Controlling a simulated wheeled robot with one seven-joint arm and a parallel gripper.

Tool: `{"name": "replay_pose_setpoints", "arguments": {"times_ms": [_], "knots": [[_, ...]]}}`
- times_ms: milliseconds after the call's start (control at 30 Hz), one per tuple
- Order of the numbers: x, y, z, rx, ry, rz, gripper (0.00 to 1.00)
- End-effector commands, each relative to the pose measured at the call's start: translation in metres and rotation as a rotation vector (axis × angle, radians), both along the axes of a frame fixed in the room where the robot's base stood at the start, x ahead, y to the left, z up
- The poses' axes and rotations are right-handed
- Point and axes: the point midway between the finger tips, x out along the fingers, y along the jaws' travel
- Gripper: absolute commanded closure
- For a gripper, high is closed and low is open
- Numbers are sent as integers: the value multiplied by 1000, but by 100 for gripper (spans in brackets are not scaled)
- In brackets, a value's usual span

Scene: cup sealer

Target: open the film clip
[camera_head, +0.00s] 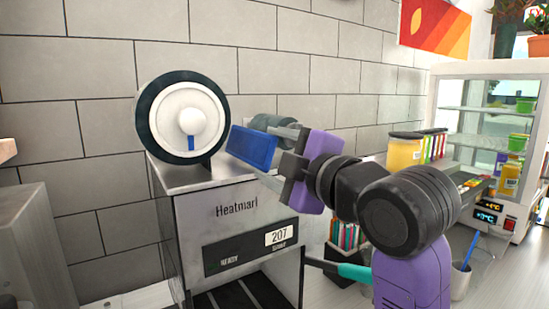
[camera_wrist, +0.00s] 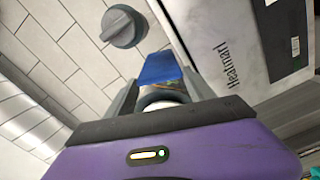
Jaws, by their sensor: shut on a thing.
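The cup sealer (camera_head: 238,215) stands against the tiled wall, with a large film roll (camera_head: 160,118) on its top left. A blue flat piece, which looks like the film clip (camera_head: 251,148), sits above the machine's top, right of the roll. In the wrist view the blue clip (camera_wrist: 160,68) shows between the two fingers. My gripper (camera_head: 276,155) comes in from the right and is shut on the blue clip. The fingers and my gripper (camera_wrist: 160,88) hide part of it.
A small blue strip (camera_head: 191,142) shows at the roll's hub. A glass-fronted cabinet (camera_head: 485,140) stands at the right, with a yellow container (camera_head: 404,153) beside it. A grey box (camera_head: 35,245) stands at the left.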

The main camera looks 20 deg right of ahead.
Motion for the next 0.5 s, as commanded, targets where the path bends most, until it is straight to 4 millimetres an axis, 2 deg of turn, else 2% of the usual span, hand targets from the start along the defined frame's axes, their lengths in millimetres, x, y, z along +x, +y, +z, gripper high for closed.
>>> {"name": "replay_pose_setpoints", "arguments": {"times_ms": [467,500], "knots": [[0,2,0,-15,-2,3,78],[0,2,0,-14,-2,3,30]]}}
